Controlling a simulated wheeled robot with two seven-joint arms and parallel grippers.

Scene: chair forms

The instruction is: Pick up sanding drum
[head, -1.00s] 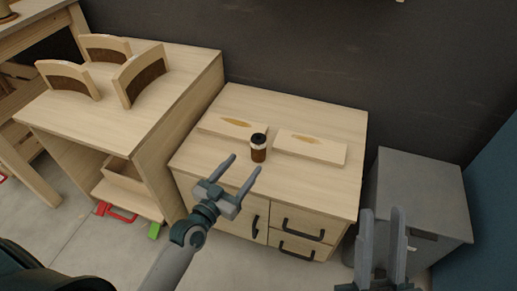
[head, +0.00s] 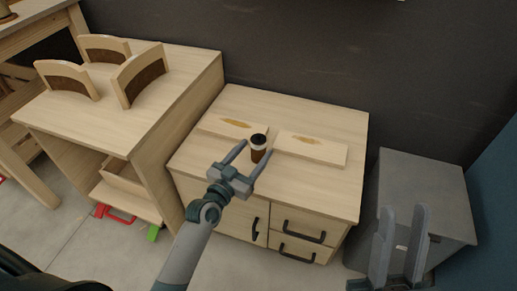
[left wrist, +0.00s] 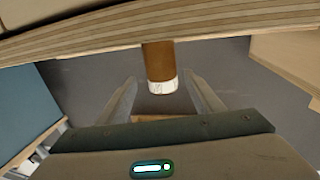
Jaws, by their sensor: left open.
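The sanding drum (head: 259,148) is a small upright cylinder with a dark top, a white band and a brown lower part. It stands on the wooden cabinet top between two flat boards. In the left wrist view the drum (left wrist: 160,66) shows between the two fingers. My left gripper (head: 256,148) is open, with its fingertips on either side of the drum; I cannot tell whether they touch it. My right gripper (head: 403,212) is at the lower right, its two fingers apart with nothing seen between them, away from the drum.
Two pale boards with brown marks, a left board (head: 232,127) and a right board (head: 311,149), lie close beside the drum. A wooden bench (head: 150,110) with curved chair backs stands at left. A grey bin (head: 425,175) stands right of the cabinet (head: 300,110).

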